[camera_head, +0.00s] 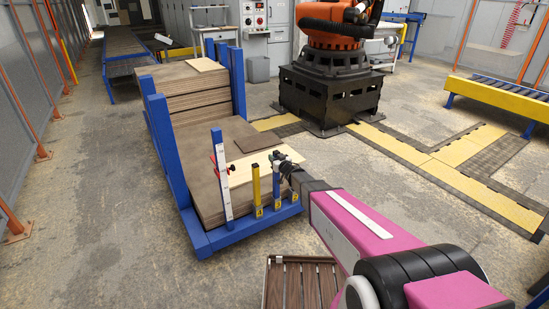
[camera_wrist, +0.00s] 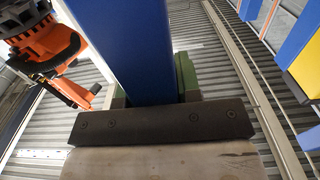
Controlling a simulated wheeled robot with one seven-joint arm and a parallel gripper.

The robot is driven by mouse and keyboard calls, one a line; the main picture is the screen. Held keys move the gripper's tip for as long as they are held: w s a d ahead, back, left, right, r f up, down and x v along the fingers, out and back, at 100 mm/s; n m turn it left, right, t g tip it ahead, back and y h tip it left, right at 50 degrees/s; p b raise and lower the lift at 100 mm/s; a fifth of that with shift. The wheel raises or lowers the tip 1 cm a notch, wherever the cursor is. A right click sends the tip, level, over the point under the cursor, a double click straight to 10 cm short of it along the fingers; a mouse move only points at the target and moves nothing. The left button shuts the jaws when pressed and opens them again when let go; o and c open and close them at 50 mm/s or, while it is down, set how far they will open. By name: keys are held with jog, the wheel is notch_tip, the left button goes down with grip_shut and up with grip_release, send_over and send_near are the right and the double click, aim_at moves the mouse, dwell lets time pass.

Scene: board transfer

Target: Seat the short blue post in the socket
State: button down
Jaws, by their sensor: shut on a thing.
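The short blue post (camera_head: 276,184) stands about upright at the front edge of the blue rack, right of a yellow post (camera_head: 256,185). My gripper (camera_head: 279,157) is shut on its upper part. In the wrist view the post (camera_wrist: 130,45) fills the middle between the green-edged fingers of my gripper (camera_wrist: 150,95). The post's lower end is by the rack's front base rail (camera_head: 240,231), near small yellow labels. The socket itself is too small to make out, and I cannot tell whether the post's foot is inside it.
A taller white-and-blue post (camera_head: 222,175) with red clamps stands left of the yellow post. A pale board (camera_head: 262,166) lies on the brown board stack (camera_head: 197,150) behind the posts. A slatted wooden crate (camera_head: 266,287) is below my arm. An orange robot (camera_head: 333,43) stands behind.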

jog(key=shift+f, duration=1.65)
jog(key=c, duration=0.7)
grip_release()
jog(key=shift+c, duration=0.2)
jog(key=v, duration=1.1)
jog(key=shift+w, duration=0.1)
